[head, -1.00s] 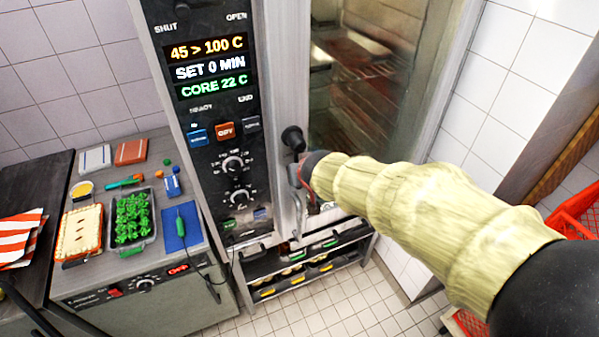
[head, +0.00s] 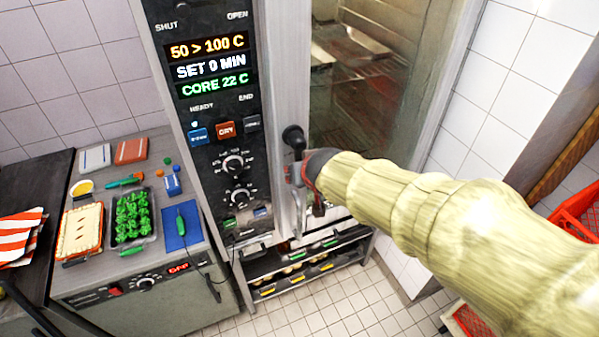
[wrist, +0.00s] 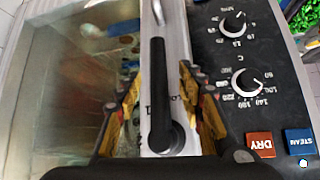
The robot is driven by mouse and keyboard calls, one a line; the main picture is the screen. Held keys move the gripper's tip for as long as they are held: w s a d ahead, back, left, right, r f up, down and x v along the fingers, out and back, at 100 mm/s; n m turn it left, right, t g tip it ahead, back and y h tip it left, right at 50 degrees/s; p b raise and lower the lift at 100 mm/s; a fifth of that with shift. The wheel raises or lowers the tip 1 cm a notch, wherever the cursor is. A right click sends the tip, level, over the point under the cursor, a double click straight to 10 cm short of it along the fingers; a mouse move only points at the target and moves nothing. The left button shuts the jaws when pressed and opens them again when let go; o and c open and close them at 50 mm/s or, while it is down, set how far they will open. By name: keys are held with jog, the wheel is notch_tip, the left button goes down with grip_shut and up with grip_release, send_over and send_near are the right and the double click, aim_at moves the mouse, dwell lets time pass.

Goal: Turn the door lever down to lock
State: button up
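The black door lever (wrist: 159,90) shows in the wrist view, its round hub nearer the bottom and its bar running up the picture over the pale door frame. That view is upside down relative to the head view, so the bar hangs downward from its hub. In the head view the lever (head: 293,137) is partly hidden by my gripper. My gripper (wrist: 158,82) is open, one finger on each side of the bar with a gap on both sides. In the head view my gripper (head: 308,178) is just below the lever's hub, in front of the door edge.
The oven's control panel (head: 215,110) with knobs and buttons is left of the lever. The glass door (head: 365,90) is on the right. A metal handle (wrist: 157,12) lies beyond the lever tip. A counter (head: 140,270) with food trays stands left; a red crate (head: 575,225) is right.

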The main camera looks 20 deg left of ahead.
jog(key=v, duration=0.7)
jog(key=shift+r, duration=0.1)
jog(key=s+d+f+m+g+h+b, duration=0.1)
jog(key=s+d+f+b, duration=0.2)
jog(key=s+d, duration=0.4)
jog(key=s+d+f+m+h+b, duration=0.2)
jog(key=s+d+f+b, duration=0.2)
jog(key=d, duration=0.9)
jog(key=s+d+f+m+g+h+b, duration=0.1)
jog(key=s+d+f+m+b, duration=0.1)
jog(key=s+d, duration=0.8)
jog(key=shift+s+d+f+g+b, duration=0.15)
jog(key=shift+d+f+g+b, duration=0.15)
jog(key=shift+d+f+b, duration=0.5)
jog(key=shift+a+f, duration=0.25)
jog(key=shift+f, duration=0.1)
